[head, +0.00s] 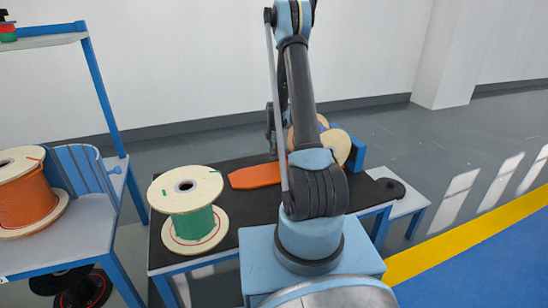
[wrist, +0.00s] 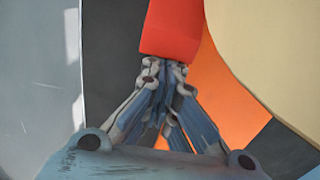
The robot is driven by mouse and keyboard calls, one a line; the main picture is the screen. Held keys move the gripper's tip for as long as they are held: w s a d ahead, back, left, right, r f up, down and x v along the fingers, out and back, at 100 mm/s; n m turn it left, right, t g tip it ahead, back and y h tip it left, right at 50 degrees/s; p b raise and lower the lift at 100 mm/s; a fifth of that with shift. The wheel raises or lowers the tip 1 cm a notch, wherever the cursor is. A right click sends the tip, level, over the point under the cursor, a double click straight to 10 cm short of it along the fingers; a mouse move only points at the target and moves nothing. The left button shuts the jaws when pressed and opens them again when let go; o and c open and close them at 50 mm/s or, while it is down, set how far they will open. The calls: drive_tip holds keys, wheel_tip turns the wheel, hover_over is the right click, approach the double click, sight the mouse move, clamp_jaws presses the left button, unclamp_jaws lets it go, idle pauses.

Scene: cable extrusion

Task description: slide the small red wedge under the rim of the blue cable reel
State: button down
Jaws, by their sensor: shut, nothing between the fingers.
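The red wedge (wrist: 173,28) shows at the top middle of the wrist view, just past my fingertips. My gripper (wrist: 164,68) is shut and empty, its tips at the wedge's near end; I cannot tell if they touch. A large cream disc (wrist: 275,55), seemingly the reel's rim, fills the upper right beside the wedge. Whether the wedge lies under the rim is not clear. In the head view the blue cable reel (head: 337,146) is partly hidden behind my arm, with a little blue showing. I cannot make out the wedge there.
An orange flat piece (head: 255,176) lies on the dark tabletop (head: 240,205). A green cable reel (head: 190,215) stands at its front left. An orange cable reel (head: 27,197) is on another table at left. A black round part (head: 390,188) lies at right.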

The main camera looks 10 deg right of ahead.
sight(269, 162)
drive_tip(key=shift+w+d, duration=0.15)
drive_tip(key=shift+d, duration=0.7)
drive_tip(key=shift+a, duration=0.1)
drive_tip(key=a, duration=0.4)
drive_tip(key=shift+s, duration=0.4)
wheel_tip(269, 162, up, 10)
drive_tip(key=f+h, duration=0.1)
drive_tip(key=f, duration=0.2)
drive_tip(key=f+h, duration=0.1)
drive_tip(key=f, duration=0.3)
drive_tip(key=f+h, duration=0.1)
drive_tip(key=f, duration=0.2)
drive_tip(key=shift+a+f+t, duration=0.15)
drive_tip(key=shift+a+t, duration=0.1)
drive_tip(key=shift+t, duration=0.05)
drive_tip(key=shift+w+d+f, duration=0.1)
drive_tip(key=shift+w+d, duration=0.05)
drive_tip(key=shift+d, duration=0.95)
drive_tip(key=shift+w+d, duration=0.2)
drive_tip(key=shift+d, duration=0.7)
